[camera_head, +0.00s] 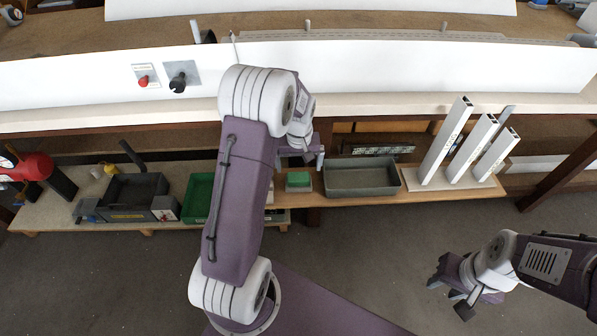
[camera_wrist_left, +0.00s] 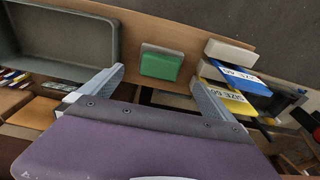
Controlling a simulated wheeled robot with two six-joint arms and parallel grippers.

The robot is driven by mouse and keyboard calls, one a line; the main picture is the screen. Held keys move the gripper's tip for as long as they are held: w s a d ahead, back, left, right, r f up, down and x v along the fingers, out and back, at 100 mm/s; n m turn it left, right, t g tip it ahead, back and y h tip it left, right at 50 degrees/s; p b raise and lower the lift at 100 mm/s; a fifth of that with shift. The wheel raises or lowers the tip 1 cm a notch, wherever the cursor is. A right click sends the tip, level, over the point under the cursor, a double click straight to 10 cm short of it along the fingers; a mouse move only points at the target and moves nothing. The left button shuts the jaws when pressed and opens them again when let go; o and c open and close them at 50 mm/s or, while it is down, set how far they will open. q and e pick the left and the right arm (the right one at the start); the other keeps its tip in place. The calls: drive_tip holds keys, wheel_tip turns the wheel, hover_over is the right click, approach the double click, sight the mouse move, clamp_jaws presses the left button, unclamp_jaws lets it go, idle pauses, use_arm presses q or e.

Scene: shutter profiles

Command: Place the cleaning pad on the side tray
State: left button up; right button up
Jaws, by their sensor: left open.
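The cleaning pad is a small block with a green top and a pale edge. It lies on the low wooden shelf in the head view (camera_head: 298,180) and shows in the left wrist view (camera_wrist_left: 160,65). A grey open tray stands beside it, to its right in the head view (camera_head: 362,179) and at the upper left in the left wrist view (camera_wrist_left: 62,35); it looks empty. My left gripper (camera_head: 300,160) is open and empty, above and behind the pad in the head view. Its fingers lie either side of the pad's line in the wrist view. My right gripper (camera_head: 458,287) hangs over the floor, far from the pad.
Upright white profiles (camera_head: 447,142) stand right of the grey tray. A green bin (camera_head: 197,198), partly hidden by my left arm, and a black bin (camera_head: 134,193) are at the left. Blue and yellow size-labelled pieces (camera_wrist_left: 238,92) lie near the pad. The workbench edge overhangs the shelf.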

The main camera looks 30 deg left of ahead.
sight(299, 180)
use_arm(q)
drive_tip(key=s+d+r+m, duration=0.2)
drive_tip(key=s+d, duration=0.3)
drive_tip(key=s, duration=0.3)
drive_tip(key=s+d+r+m+h, duration=0.1)
drive_tip(key=s+d+m, duration=0.3)
drive_tip(key=s, duration=0.5)
drive_tip(key=shift+s+d+r, duration=0.2)
drive_tip(key=shift+d+r, duration=0.25)
drive_tip(key=shift+d, duration=0.35)
